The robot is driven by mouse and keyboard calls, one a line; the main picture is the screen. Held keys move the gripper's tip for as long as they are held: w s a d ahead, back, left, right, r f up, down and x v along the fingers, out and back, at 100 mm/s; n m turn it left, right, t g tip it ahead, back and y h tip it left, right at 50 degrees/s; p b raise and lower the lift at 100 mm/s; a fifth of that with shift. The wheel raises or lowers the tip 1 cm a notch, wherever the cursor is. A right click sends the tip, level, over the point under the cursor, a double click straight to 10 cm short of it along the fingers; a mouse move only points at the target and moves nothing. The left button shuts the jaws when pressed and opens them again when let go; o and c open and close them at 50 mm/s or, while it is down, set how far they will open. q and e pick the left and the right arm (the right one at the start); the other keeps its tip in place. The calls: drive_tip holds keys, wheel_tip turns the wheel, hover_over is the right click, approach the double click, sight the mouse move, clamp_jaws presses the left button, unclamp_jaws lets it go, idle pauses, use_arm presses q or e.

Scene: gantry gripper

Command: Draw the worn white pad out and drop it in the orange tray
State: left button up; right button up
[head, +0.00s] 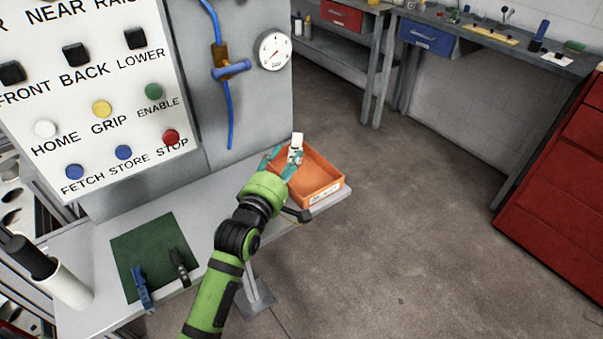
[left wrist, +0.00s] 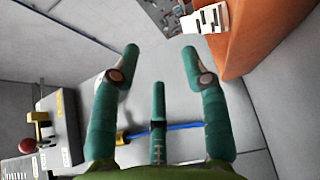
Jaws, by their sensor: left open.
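My left gripper (head: 283,163) has its teal fingers spread at the back left of the orange tray (head: 333,190). A small white piece with grey marks, apparently the worn pad (head: 298,140), shows at the fingertips, over the tray's back edge. I cannot tell whether it touches a finger or the tray. In the left wrist view the left gripper (left wrist: 163,65) is open with nothing between its fingers. The tray's orange wall (left wrist: 245,50) is at the upper right, with a white piece with dark marks (left wrist: 211,18) against it. My right gripper is not in view.
The tray stands at the right end of a grey bench (head: 205,195). A button panel (head: 85,90) and a cabinet with a gauge (head: 273,50) and blue hose rise behind. A green mat (head: 150,245) with clamps and a white cylinder (head: 65,287) are at left.

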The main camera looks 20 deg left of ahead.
use_arm(q)
drive_tip(key=s, duration=0.9)
drive_tip(key=shift+a, duration=0.35)
